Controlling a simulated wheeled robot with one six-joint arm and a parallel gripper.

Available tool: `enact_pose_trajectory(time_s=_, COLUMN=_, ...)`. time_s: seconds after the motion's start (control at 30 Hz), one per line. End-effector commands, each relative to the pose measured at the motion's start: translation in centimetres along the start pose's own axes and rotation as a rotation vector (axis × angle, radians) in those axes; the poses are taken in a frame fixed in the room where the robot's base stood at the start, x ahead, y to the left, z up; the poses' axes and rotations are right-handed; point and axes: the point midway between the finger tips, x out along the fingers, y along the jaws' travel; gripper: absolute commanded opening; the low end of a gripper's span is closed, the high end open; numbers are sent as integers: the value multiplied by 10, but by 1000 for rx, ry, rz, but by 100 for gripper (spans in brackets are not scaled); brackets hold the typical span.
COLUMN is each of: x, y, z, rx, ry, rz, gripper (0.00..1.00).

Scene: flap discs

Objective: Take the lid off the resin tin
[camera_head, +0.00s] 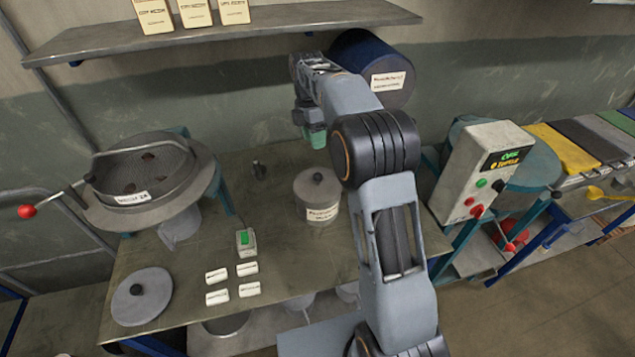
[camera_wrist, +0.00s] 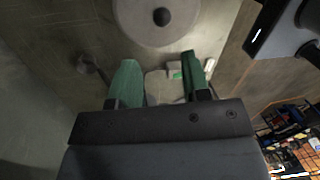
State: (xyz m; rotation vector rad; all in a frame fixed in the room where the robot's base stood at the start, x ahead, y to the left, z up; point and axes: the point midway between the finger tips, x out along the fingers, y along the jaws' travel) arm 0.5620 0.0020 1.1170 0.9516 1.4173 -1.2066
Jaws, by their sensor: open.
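The grey round resin tin (camera_head: 316,212) stands upright on the bench, with a pale label on its front. Its lid (camera_head: 304,190) is on top, with a dark round knob (camera_head: 318,177) in the middle. In the wrist view the lid (camera_wrist: 130,20) and knob (camera_wrist: 161,17) show at the top edge, beyond my fingertips. My gripper (camera_head: 314,138) has green fingers and hangs behind and above the tin, apart from it. In the wrist view my gripper (camera_wrist: 161,62) is open with nothing held between its fingers.
A sieve machine (camera_head: 148,183) with a red-knobbed handle stands left. A loose lid (camera_head: 155,300) lies front left on the bench (camera_head: 185,320). A small green-topped device (camera_head: 246,243) and several white pieces (camera_head: 248,269) lie nearby. A blue drum (camera_head: 365,62) and control box (camera_head: 480,172) stand behind and right.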

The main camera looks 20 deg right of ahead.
Motion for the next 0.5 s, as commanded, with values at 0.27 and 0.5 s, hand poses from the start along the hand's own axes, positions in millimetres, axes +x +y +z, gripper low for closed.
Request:
enact_pose_trajectory(time_s=0.27, x=50, y=0, z=0, rx=-12, ry=1, rz=-6, gripper=43)
enact_pose_trajectory(time_s=0.5, x=74, y=0, z=0, rx=-11, ry=0, rz=-4, gripper=43)
